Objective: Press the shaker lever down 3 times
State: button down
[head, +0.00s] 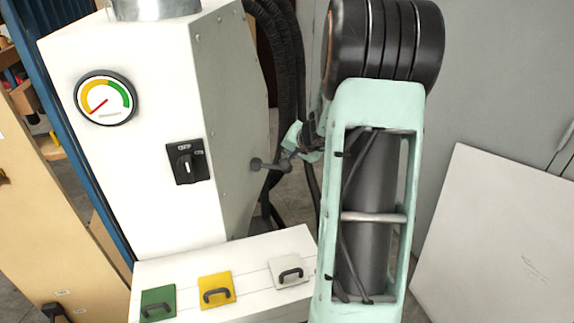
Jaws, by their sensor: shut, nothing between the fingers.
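The white cabinet has a dark lever (270,165) on its grey right side, with a round knob at its left end; I take this to be the shaker lever. It lies close to level. My gripper (291,152) is small in the head view, at the lever's right end, partly hidden behind my arm. Its fingers look shut and empty. They overlap or nearly overlap the lever in the picture; I cannot tell whether they touch. A round gauge (105,98) on the cabinet front has its red needle pointing to the lower left.
A black rotary switch (187,162) is on the cabinet front. Below it, a white box (250,255) carries green, yellow and white handled plates. Black hoses (283,60) hang behind the lever. A pale panel (500,250) leans at the right.

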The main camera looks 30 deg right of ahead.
jog(key=shift+f, duration=0.15)
dwell(0.4)
jog(key=shift+f+b, duration=0.25)
jog(key=shift+b, duration=0.5)
jog(key=shift+f+b, duration=2.05)
jog(key=shift+b, duration=0.45)
dwell(1.7)
jog(key=shift+r, duration=0.1)
dwell(0.5)
jog(key=shift+r+p, duration=1.8)
jog(key=shift+r, duration=0.6)
jog(key=shift+r+p, duration=1.8)
jog(key=shift+r, duration=0.65)
